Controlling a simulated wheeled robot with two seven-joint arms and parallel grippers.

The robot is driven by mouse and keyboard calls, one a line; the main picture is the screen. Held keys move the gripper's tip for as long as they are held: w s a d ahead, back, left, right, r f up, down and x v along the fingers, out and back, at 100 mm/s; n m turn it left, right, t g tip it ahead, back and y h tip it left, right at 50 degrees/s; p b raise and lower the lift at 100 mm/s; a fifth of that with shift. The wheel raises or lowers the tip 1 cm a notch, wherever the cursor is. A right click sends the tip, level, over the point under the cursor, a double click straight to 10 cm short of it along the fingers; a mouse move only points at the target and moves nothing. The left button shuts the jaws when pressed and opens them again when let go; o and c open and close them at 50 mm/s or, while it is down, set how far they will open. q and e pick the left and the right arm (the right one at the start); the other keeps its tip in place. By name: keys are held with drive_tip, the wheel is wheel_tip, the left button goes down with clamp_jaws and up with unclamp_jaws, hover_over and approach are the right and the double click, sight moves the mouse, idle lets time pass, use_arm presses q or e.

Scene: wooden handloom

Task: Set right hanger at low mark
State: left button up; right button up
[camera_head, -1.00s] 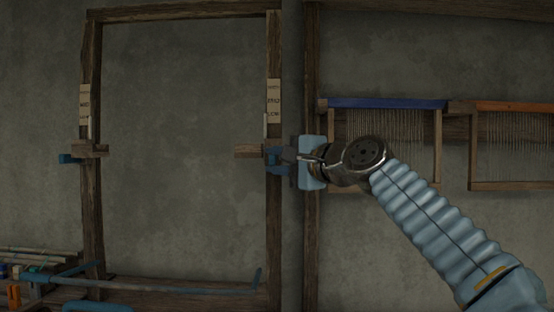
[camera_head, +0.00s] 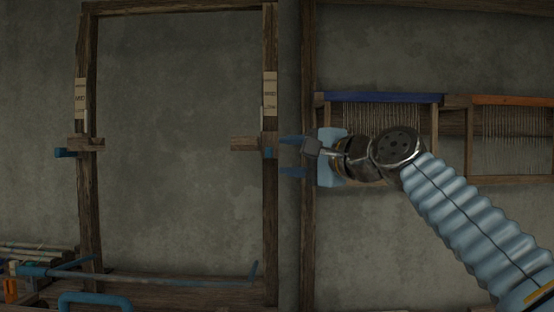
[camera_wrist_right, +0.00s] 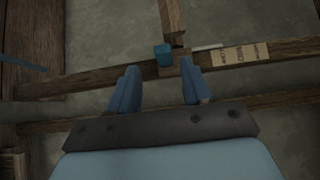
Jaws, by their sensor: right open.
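The right hanger (camera_head: 246,144) is a small wooden block on the right post (camera_head: 270,220), with a blue knob (camera_head: 268,152). It sits just below the paper scale label (camera_head: 270,95), whose lowest word looks like LOW. In the right wrist view the hanger (camera_wrist_right: 172,22) and its blue knob (camera_wrist_right: 163,54) are ahead of the fingers. My right gripper (camera_head: 291,156) is open and empty, to the right of the post and apart from the knob. Its two blue fingers also show in the right wrist view (camera_wrist_right: 158,90). My left gripper is not clearly seen.
The left hanger (camera_head: 86,143) with its blue knob sits on the left post (camera_head: 88,210). Framed heddles with a blue bar (camera_head: 385,98) and an orange bar (camera_head: 510,100) hang at the right. A blue rod (camera_head: 160,280) lies along the lower beam. The frame's middle is clear.

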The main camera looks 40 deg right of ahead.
drive_tip(key=s, duration=0.8)
drive_tip(key=shift+s+d, duration=0.4)
